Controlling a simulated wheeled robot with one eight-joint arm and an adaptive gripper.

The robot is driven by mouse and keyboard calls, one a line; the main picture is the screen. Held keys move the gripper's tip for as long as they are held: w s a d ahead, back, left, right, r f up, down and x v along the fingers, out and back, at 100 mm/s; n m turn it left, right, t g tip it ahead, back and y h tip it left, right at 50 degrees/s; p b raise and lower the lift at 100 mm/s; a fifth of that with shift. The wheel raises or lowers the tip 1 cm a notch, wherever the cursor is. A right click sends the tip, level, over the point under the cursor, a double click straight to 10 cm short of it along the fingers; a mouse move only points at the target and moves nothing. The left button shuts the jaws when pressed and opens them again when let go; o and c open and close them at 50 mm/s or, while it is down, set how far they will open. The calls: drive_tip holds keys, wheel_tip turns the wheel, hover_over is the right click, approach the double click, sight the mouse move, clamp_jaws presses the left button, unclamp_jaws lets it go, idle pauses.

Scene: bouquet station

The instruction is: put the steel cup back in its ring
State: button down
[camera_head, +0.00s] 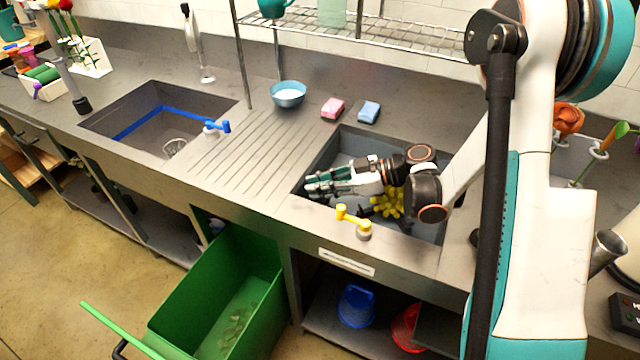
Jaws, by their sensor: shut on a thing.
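My gripper (322,184) reaches left into the right-hand sink basin (432,232), its teal fingers lying low near the basin's left side. Its fingers look closed together. What is between them is hidden or too small to make out. A flared steel vessel, perhaps the steel cup (607,246), stands tilted at the far right edge, well apart from my gripper and partly behind my arm. I cannot tell whether a ring holds it. No cup ring can be made out clearly.
A yellow knobbly thing (386,204) lies in the basin under my wrist. A teal bowl (288,94), pink sponge (332,108) and blue sponge (369,112) lie behind. The ribbed drainboard (235,150) is clear.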

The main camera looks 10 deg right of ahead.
drive_tip(key=c, duration=1.5)
unclamp_jaws()
drive_tip(key=shift+r, duration=5)
